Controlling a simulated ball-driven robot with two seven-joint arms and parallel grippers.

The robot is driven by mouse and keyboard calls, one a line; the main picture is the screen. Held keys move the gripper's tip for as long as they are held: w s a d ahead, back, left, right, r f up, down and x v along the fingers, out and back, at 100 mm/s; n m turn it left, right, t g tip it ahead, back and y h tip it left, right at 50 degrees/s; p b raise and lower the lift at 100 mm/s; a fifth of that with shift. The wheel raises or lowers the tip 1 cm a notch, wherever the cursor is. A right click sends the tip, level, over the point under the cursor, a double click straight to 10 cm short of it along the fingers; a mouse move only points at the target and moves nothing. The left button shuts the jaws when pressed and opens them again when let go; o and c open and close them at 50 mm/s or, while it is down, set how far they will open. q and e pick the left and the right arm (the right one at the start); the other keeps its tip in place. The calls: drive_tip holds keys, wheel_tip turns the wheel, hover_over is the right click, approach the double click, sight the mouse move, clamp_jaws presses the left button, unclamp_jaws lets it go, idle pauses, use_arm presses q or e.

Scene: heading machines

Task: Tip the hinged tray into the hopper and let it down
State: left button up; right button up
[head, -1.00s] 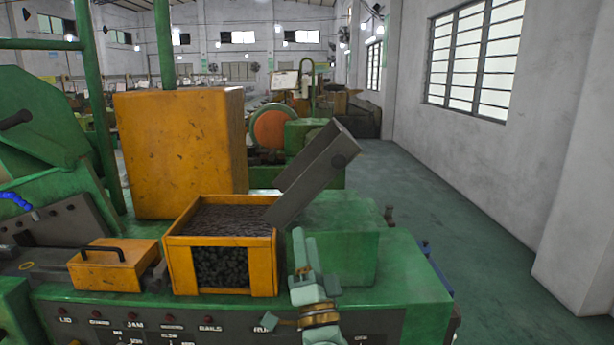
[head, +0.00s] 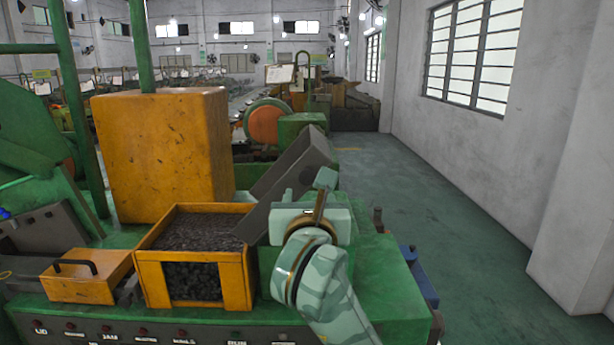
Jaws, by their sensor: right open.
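The hinged tray (head: 284,178) is a long grey metal channel. It is tilted, with its far end raised to the right and its low end at the right rim of the hopper. The hopper (head: 152,280) is an orange open-topped box full of small dark pieces. My right gripper (head: 323,190) is open, in front of the tray's right side near its raised half. It hides part of the tray's lower right edge, and I cannot tell whether it touches. My left gripper is out of view.
An orange box with a black handle (head: 85,277) sits left of the hopper. A tall orange cabinet (head: 160,150) stands behind it. The green machine top (head: 385,285) lies under my right arm. Open floor (head: 440,200) is to the right.

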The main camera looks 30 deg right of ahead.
sight(307, 179)
drive_tip(key=p+x, duration=0.1)
drive_tip(key=x, duration=0.8)
drive_tip(key=shift+r, duration=0.1)
drive_tip(key=shift+w+d, duration=0.35)
drive_tip(key=shift+w, duration=0.25)
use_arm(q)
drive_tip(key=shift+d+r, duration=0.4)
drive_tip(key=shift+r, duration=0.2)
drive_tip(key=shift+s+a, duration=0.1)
use_arm(e)
drive_tip(key=shift+a, duration=0.1)
